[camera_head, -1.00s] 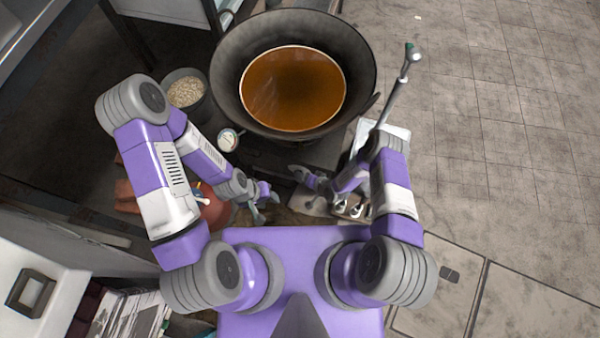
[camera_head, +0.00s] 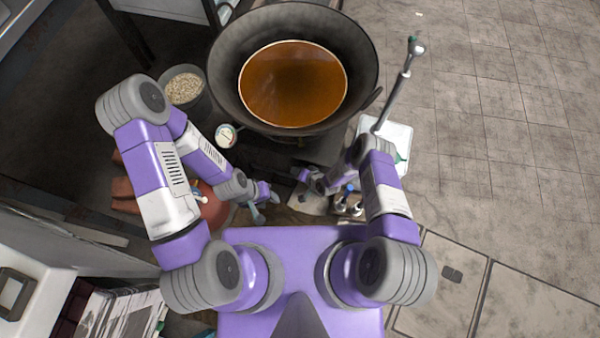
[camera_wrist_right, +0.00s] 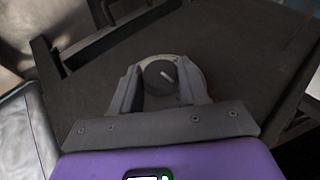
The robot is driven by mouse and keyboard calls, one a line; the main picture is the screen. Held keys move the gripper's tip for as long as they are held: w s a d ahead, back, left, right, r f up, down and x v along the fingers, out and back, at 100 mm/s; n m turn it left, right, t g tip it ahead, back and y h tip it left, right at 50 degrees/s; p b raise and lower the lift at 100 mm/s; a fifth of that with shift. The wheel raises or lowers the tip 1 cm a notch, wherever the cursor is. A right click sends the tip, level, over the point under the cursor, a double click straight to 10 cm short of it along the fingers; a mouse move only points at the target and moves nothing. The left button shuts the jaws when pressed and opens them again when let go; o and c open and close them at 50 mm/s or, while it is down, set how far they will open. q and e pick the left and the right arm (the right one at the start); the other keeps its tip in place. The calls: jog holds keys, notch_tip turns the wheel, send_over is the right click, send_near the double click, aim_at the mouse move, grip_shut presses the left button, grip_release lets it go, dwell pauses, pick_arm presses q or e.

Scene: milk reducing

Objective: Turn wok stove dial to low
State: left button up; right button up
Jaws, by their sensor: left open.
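The wok (camera_head: 230,60) of orange-brown liquid stands on the dark stove (camera_head: 325,150) in the head view. In the right wrist view, the stove dial (camera_wrist_right: 160,77) is a dark round knob with a light pointer mark, on a pale round plate. My right gripper (camera_wrist_right: 161,84) is open, with one finger on each side of the dial in the picture; I cannot tell whether either touches it. In the head view my right gripper (camera_head: 304,175) is near the stove's front, and the dial is not clearly visible. My left gripper (camera_head: 268,201) is open and apart from the stove front.
A red-brown rounded container (camera_head: 208,212) is beside my left forearm. Tiled floor is clear at right.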

jog(key=shift+c, duration=1.1)
jog(key=shift+a+h+p, duration=0.1)
jog(key=shift+h+p, duration=0.45)
jog(key=shift+h, duration=0.05)
jog(key=o, duration=1.1)
jog(key=shift+c, duration=0.2)
jog(key=p+v, duration=0.3)
jog(key=v, duration=0.4)
jog(key=shift+r+p, duration=0.35)
